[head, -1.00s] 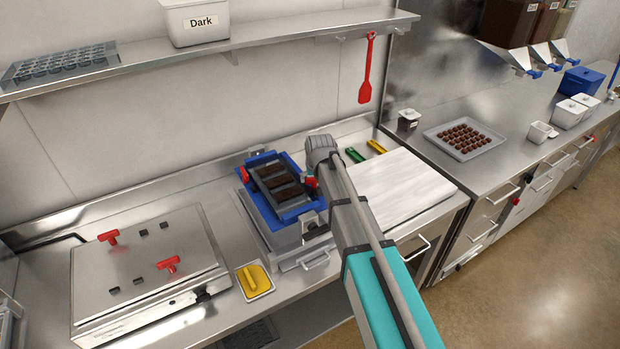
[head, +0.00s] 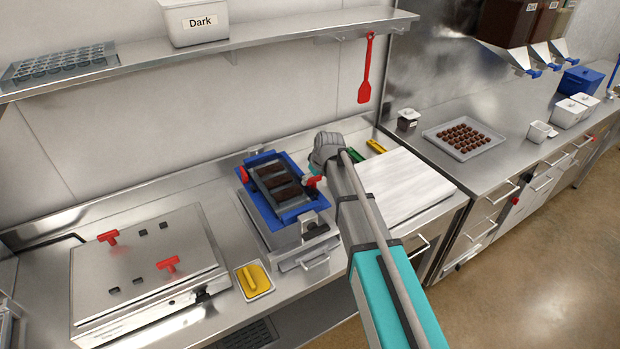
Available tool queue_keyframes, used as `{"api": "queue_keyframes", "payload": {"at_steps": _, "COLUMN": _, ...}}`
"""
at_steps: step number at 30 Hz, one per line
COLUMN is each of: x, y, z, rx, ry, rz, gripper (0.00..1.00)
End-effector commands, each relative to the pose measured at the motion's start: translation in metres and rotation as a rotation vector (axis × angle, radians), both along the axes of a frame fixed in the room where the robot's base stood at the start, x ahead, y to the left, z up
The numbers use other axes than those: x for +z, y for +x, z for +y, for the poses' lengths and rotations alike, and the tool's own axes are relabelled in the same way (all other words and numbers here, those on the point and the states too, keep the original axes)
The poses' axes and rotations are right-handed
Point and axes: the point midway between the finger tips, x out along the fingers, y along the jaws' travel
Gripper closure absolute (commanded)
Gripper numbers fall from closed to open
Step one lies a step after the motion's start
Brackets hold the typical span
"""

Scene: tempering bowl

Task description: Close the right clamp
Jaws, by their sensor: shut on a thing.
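The blue frame (head: 300,211) sits on a metal unit on the counter and holds a dark mould with several chocolate bars (head: 272,182). The right clamp (head: 312,182) is a small red handle at the frame's right edge. The left clamp (head: 244,174) is a red handle at the frame's upper left edge. My gripper (head: 316,174) is at the right clamp and shut on it. Its fingers are mostly hidden by the clamp and my wrist, so the clamp's exact angle is hard to tell.
A steel box with red handles (head: 150,250) stands at the left, and a tray with yellow contents (head: 253,281) lies beside it. A white board (head: 407,190) lies right of my arm, with green and yellow handled tools behind it. A shelf (head: 240,45) runs above.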

Motion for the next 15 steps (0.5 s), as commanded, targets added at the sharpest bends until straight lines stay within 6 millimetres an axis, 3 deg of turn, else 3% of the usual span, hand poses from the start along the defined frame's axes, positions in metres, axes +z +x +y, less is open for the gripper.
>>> {"api": "queue_keyframes", "payload": {"at_steps": 5, "x": 0.0001, "y": -0.0004, "z": 0.0019, "rx": 0.003, "ry": 0.002, "rz": 0.001, "gripper": 0.58}}
{"api": "queue_keyframes", "payload": {"at_steps": 6, "x": 0.0001, "y": -0.0004, "z": 0.0019, "rx": 0.003, "ry": 0.002, "rz": 0.001, "gripper": 0.03}}
{"api": "queue_keyframes", "payload": {"at_steps": 15, "x": 0.0001, "y": -0.0001, "z": 0.0009, "rx": 0.0, "ry": 0.001, "rz": 0.0, "gripper": 0.0}}
